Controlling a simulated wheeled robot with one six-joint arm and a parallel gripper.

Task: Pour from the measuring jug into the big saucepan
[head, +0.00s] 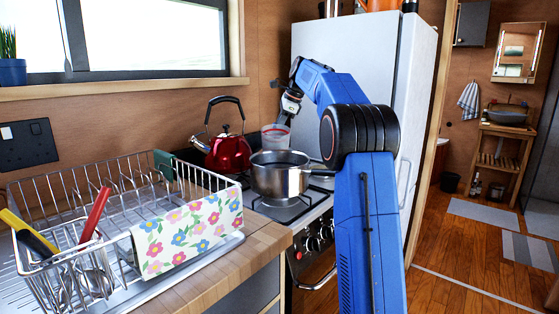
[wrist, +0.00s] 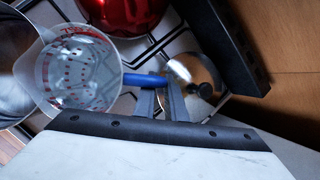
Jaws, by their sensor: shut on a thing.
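The clear measuring jug (head: 275,139) has red markings and a blue handle. In the head view it is above the far side of the big saucepan (head: 281,181) and looks close to upright. My gripper (head: 286,112) is shut on the jug's blue handle, which shows between the fingers (wrist: 164,97) in the wrist view. There the jug (wrist: 82,72) is at the left, beside and partly over a dark round edge that looks like the saucepan (wrist: 12,65). The steel saucepan stands on the hob. Its contents and the jug's contents cannot be made out clearly.
A red kettle (head: 226,151) stands on the hob left of the jug. A wire dish rack (head: 120,205) with a flowered cloth (head: 188,230) is on the counter at the left. A white fridge (head: 347,55) rises behind my arm. Another shiny round item (wrist: 205,75) is near the fingers.

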